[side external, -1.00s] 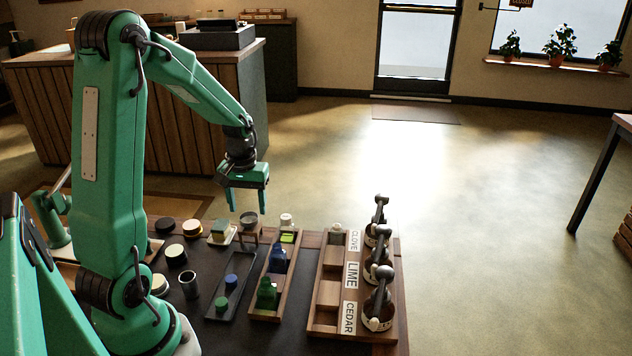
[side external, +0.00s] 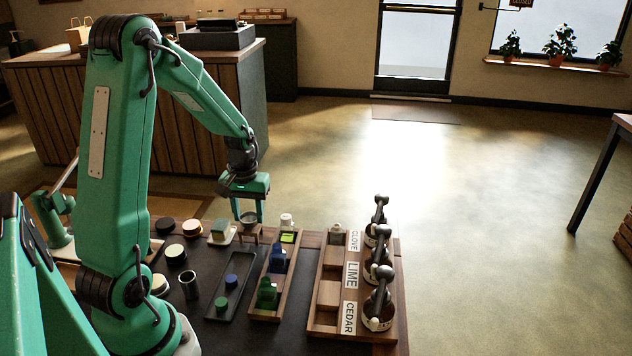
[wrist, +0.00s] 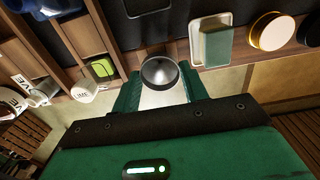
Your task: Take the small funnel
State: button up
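The small funnel (side external: 249,218) is a grey metal cone with a wide round rim, on a small wooden stand (side external: 249,236) at the back of the table. It also shows in the wrist view (wrist: 160,72), between my two fingers. My gripper (side external: 248,212) points down over it, with its green fingers apart on either side of the rim. It is open, and I cannot tell whether either finger touches the funnel. The funnel's lower part is hidden in the wrist view.
Left of the stand is a dish with a green soap bar (side external: 221,230). A dark tray (side external: 222,312) with two caps lies in front.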

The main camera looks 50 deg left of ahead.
aim_at(249, 217)
jog(key=shift+r, duration=0.2)
jog(key=shift+c, duration=0.4)
jog(key=shift+r, duration=2.85)
